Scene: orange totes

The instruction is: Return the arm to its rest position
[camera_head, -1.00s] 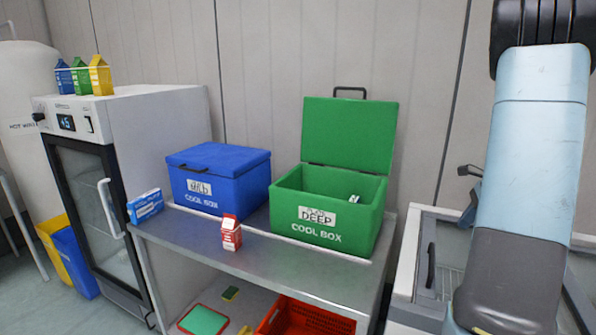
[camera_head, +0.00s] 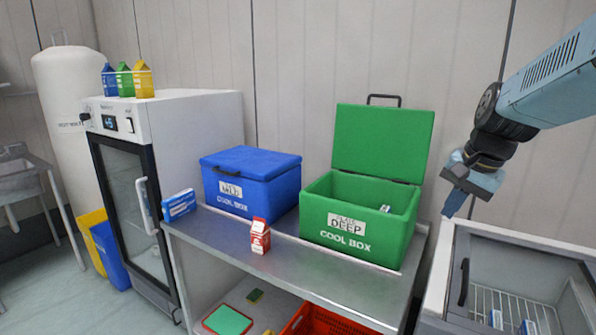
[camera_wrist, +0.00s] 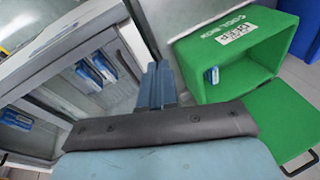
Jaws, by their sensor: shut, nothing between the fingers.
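My gripper (camera_head: 453,203) is shut and empty at the right of the head view. It hangs in the air, pointing down, to the right of the open green cool box (camera_head: 351,243) and above the rim of a glass-topped chest. My light-blue arm reaches in from the right edge. In the wrist view my gripper (camera_wrist: 160,75) shows its blue fingers together, between the chest on the left and the green cool box (camera_wrist: 246,62) on the right. A small blue-and-white pack (camera_wrist: 211,75) lies inside the green box.
A closed blue cool box (camera_head: 250,180), a red carton (camera_head: 260,237) and a blue-and-white box (camera_head: 179,205) are on the steel table (camera_head: 300,267). A white fridge (camera_head: 190,130) with cartons on top stands left. The chest (camera_head: 515,275) at right holds blue-and-white packs.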

